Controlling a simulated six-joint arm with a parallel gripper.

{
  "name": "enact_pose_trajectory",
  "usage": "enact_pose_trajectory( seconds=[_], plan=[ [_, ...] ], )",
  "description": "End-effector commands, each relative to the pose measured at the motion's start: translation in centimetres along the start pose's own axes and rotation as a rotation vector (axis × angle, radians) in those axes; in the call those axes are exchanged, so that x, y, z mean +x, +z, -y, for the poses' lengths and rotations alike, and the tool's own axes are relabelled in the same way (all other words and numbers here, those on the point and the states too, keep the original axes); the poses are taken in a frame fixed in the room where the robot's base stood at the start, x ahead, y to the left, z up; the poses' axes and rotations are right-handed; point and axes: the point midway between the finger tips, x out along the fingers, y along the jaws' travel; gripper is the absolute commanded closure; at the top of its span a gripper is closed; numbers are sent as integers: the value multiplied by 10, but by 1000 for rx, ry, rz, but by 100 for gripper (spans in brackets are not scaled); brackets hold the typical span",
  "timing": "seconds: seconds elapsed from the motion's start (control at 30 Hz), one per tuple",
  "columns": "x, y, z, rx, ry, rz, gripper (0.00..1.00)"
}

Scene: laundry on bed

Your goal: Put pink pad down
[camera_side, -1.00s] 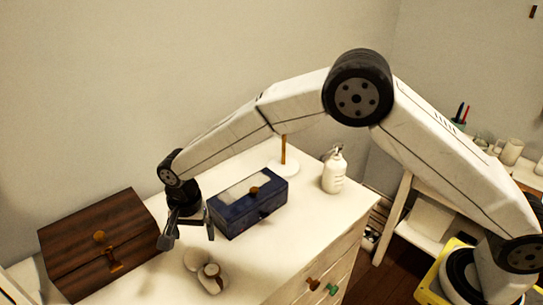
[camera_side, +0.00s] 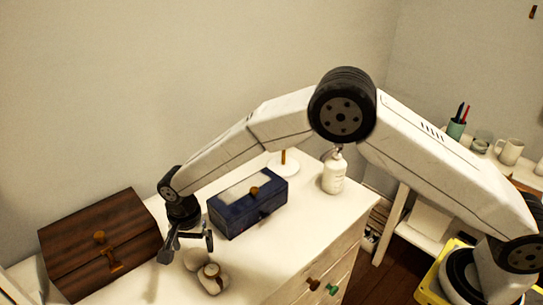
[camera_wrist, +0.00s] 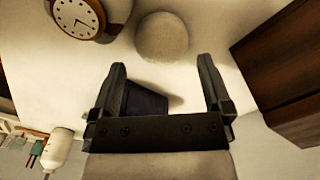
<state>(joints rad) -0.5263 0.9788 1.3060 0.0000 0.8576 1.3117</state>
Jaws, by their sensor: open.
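A small round pad (camera_side: 196,260) lies on the white dresser top; it looks pale cream rather than pink in this light. It also shows in the wrist view (camera_wrist: 162,37), just beyond my fingertips and roughly centred between them. My gripper (camera_side: 187,252) is open, with its fingers apart and nothing held. In the side view it is just behind and above the pad, and one finger partly overlaps the pad's edge. In the wrist view both fingers of my gripper (camera_wrist: 162,64) are apart from the pad. I cannot tell the exact height of the fingertips.
A brown wooden box (camera_side: 100,240) stands left, a blue box (camera_side: 240,212) behind right, and a white bottle (camera_side: 334,175) farther right. The dresser top (camera_side: 285,230) is bare right of the watch.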

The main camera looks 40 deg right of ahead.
Motion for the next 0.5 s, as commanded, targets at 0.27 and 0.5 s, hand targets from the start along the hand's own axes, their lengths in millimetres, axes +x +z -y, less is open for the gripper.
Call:
enact_pose_trajectory(
  seconds=[0.27, 0.5],
  plan=[
    [31, -2, 1, 0, 1, 0, 0],
    [45, -2, 1, 1, -3, -2, 0]
  ],
)
